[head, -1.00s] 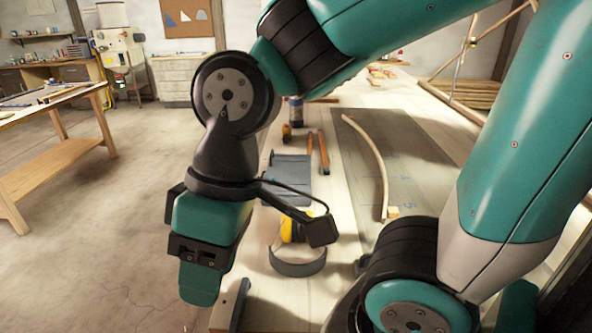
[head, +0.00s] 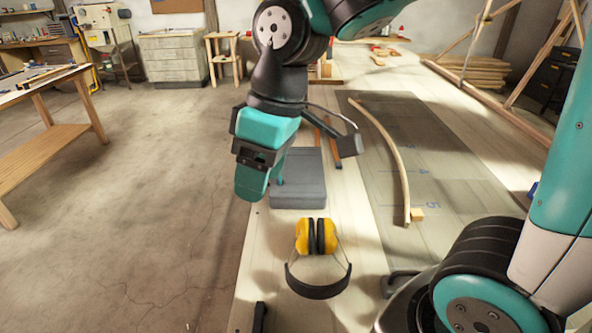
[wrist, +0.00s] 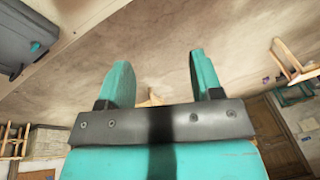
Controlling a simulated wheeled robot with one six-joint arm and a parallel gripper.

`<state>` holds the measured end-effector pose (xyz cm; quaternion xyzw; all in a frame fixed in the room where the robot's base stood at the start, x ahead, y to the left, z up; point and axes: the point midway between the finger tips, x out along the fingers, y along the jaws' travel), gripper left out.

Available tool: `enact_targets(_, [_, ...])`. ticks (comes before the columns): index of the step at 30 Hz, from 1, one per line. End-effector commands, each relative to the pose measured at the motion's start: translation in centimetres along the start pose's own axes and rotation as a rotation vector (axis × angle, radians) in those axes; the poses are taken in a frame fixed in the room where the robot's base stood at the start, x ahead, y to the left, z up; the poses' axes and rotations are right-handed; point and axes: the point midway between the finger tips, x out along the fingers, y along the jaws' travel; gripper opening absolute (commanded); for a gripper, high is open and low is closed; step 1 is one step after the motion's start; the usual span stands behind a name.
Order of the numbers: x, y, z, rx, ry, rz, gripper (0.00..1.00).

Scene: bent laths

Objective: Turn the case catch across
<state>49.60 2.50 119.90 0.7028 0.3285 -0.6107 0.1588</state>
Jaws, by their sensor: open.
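The case (head: 300,185) is a dark grey box on the pale workbench, partly behind my gripper. In the wrist view the case (wrist: 62,30) is cut off at the upper left corner. A small teal piece on its side, which looks like the catch (wrist: 36,46), shows there. In the head view I cannot tell the catch from my teal fingers. My gripper (head: 263,188) points down by the case's left side. In the wrist view my gripper (wrist: 160,72) has its two teal fingers apart, with nothing between them, and the case lies outside them to the left.
Yellow ear defenders (head: 317,237) with a dark band lie on the bench in front of the case. A bent lath (head: 388,150) lies on a dark board to the right, a wooden block (head: 417,214) at its near end. The floor (head: 150,210) left of the bench is clear.

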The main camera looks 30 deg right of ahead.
Motion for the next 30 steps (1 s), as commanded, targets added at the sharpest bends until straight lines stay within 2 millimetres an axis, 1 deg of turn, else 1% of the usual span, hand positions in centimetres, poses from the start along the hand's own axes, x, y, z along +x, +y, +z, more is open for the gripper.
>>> enact_targets(1, [-0.3,3.5,-2.3,-0.022,-0.021,0.029,0.60])
enact_targets(2, [-0.5,5.7,-3.4,-0.041,-0.034,0.048,0.60])
enact_targets(3, [-0.5,8.7,-4.7,-0.069,-0.053,0.070,0.60])
enact_targets(5, [-0.4,13.1,-6.3,-0.106,-0.084,0.099,0.60])
enact_targets(6, [-0.3,16.0,-7.0,-0.130,-0.104,0.114,0.60])
enact_targets(8, [0.1,20.0,-7.8,-0.163,-0.134,0.131,0.60])
enact_targets(9, [0.4,22.4,-8.0,-0.182,-0.153,0.138,0.60])
enact_targets(12, [1.2,27.2,-8.2,-0.222,-0.191,0.148,0.60])
enact_targets(15, [1.9,30.2,-7.9,-0.248,-0.215,0.151,0.60])
enact_targets(18, [2.3,31.8,-7.6,-0.260,-0.227,0.151,0.60])
enact_targets(23, [3.8,32.3,-7.3,-0.266,-0.232,0.148,0.60])
enact_targets(26, [5.6,32.5,-6.8,-0.266,-0.233,0.147,0.60])
enact_targets(30, [8.7,33.1,-6.2,-0.266,-0.233,0.147,0.60])
